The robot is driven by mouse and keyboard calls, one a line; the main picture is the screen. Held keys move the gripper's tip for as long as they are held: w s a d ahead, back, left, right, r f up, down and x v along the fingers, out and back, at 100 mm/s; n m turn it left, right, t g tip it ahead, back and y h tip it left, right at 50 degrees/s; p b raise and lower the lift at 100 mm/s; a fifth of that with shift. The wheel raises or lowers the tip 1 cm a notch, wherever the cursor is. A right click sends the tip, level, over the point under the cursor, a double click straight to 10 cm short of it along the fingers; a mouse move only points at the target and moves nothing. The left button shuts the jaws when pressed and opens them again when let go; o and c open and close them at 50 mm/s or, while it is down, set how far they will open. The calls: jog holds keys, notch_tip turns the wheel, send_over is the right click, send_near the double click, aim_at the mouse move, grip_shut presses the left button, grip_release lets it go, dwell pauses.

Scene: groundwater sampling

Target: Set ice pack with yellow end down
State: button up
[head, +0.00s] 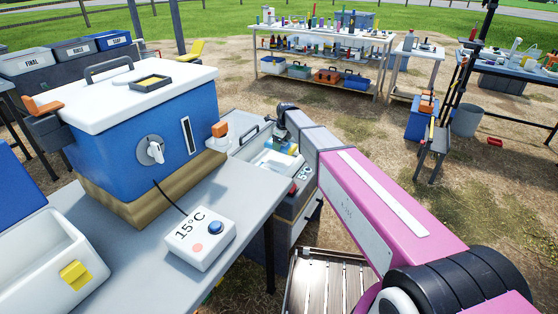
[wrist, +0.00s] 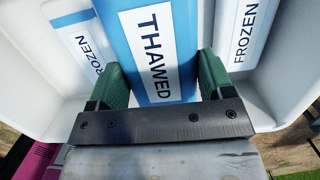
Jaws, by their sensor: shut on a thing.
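My gripper (wrist: 163,82) points down into an open white-walled box (wrist: 22,75). Its two green fingers are shut on a blue ice pack (wrist: 140,12) with a white label reading THAWED. A small patch of blue and yellow shows below my gripper in the head view (head: 290,147), too small to make out well. In the wrist view an ice pack marked FROZEN (wrist: 82,40) lies to the left and another FROZEN one (wrist: 245,30) to the right. I cannot tell whether the held pack touches the box floor. No yellow end shows in the wrist view.
The open box stands beside a grey table (head: 265,190). On that table are a blue cooler with a white lid (head: 145,105) and a 15°C controller (head: 200,238). An open white container (head: 35,255) is at the lower left. A shelf table with bottles (head: 320,40) is behind.

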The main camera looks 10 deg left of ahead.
aim_at(283, 144)
notch_tip(283, 144, down, 8)
jog(key=shift+r, duration=0.25)
jog(key=o, duration=1.1)
jog(key=shift+f, duration=0.1)
jog(key=r, duration=0.4)
jog(key=d+r, duration=0.1)
jog(key=r, duration=0.7)
jog(key=shift+s+d+r, duration=0.1)
jog(key=shift+s+d, duration=0.2)
jog(key=shift+d, duration=0.05)
